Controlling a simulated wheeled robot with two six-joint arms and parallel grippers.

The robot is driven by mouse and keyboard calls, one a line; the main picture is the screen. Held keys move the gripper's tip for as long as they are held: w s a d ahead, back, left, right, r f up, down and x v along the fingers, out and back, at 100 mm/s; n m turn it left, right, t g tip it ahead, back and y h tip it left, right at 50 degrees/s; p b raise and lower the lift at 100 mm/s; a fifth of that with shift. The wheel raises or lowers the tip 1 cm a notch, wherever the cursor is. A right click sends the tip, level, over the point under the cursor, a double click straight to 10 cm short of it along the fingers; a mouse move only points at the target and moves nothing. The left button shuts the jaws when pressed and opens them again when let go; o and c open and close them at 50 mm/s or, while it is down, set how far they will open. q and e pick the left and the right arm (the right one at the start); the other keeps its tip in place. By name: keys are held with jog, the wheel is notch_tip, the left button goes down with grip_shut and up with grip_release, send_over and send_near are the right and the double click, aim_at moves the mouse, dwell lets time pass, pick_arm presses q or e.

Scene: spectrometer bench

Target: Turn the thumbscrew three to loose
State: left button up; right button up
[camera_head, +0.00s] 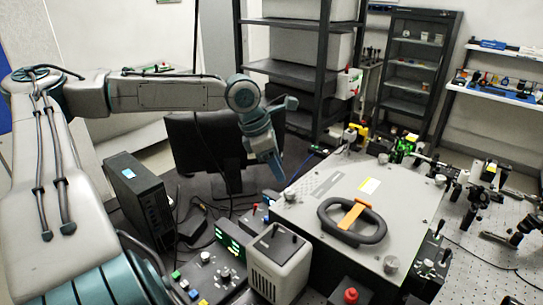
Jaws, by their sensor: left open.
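The spectrometer box has a flat grey lid (320,185) with small round metal thumbscrews near its corners. One thumbscrew (290,194) is at the left corner, one (391,263) at the near right corner, and one (440,180) at the far right. I cannot tell which is number three. My left gripper (277,162) is in the air by the lid's left back side, pointing down. It is open, with nothing seen in it, and appears apart from the thumbscrews. My right gripper is not in view.
A black loop handle with an orange strap (353,217) stands on the lid. A black monitor (205,150) is behind my left arm. A control panel (210,275) and a beige box (278,262) stand in front. Optics stand on the perforated bench (480,235) at right.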

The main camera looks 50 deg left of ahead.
pick_arm(q)
jog(key=shift+b+v, duration=0.4)
jog(key=shift+v, duration=1.15)
